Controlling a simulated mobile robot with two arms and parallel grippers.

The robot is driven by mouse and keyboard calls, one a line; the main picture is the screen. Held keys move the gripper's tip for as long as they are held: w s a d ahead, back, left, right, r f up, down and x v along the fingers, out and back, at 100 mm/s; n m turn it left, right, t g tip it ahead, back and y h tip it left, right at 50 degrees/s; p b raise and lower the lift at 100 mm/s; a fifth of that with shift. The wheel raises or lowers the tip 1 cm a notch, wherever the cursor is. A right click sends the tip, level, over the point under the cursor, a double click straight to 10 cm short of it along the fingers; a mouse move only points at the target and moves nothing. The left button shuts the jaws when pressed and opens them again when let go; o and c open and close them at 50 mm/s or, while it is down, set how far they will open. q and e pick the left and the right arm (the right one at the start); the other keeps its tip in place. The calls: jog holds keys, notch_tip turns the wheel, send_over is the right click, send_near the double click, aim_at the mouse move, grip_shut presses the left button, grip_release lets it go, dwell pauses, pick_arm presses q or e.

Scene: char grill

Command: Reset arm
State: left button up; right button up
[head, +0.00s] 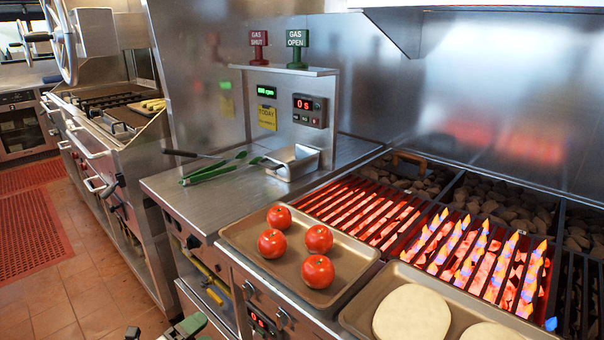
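A dark and green-grey part (185,328), which looks like the tip of my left gripper, shows at the bottom edge, left of the middle. It is in front of the counter and low, apart from the food and tools. Most of it is cut off by the frame, so I cannot tell whether it is open or shut. My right gripper is not in view.
A tray (240,240) holds several tomatoes (318,238). Another tray (352,318) holds pale dough rounds (412,312). The grill (490,258) burns with flames behind them. Green tongs (212,171) and a metal pan (292,163) lie on the steel counter.

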pick_arm(q)
jog(key=s+a+f+n+g+y+p, duration=0.25)
jog(key=s+f+n+y, duration=0.35)
jog(key=f, duration=0.7)
jog(key=s+a+f+n+g+y+p, duration=0.25)
jog(key=s+f+n, duration=0.55)
jog(key=f, duration=0.5)
jog(key=s+d+f+n+g+p, duration=0.1)
jog(key=s+d+f+n+g, duration=0.1)
jog(key=s, duration=0.7)
jog(key=s+d+f+n+g+p, duration=0.1)
jog(key=s+f+n+g, duration=0.3)
jog(key=s, duration=0.6)
jog(key=s+d+f+n+g+y+p, duration=0.1)
jog(key=s+d+f+n+g, duration=0.1)
jog(key=s+f, duration=0.4)
jog(key=s+d+g, duration=0.1)
jog(key=s+d, duration=0.1)
jog(key=s, duration=0.2)
jog(key=shift+s+n, duration=0.2)
jog(key=shift+n, duration=0.2)
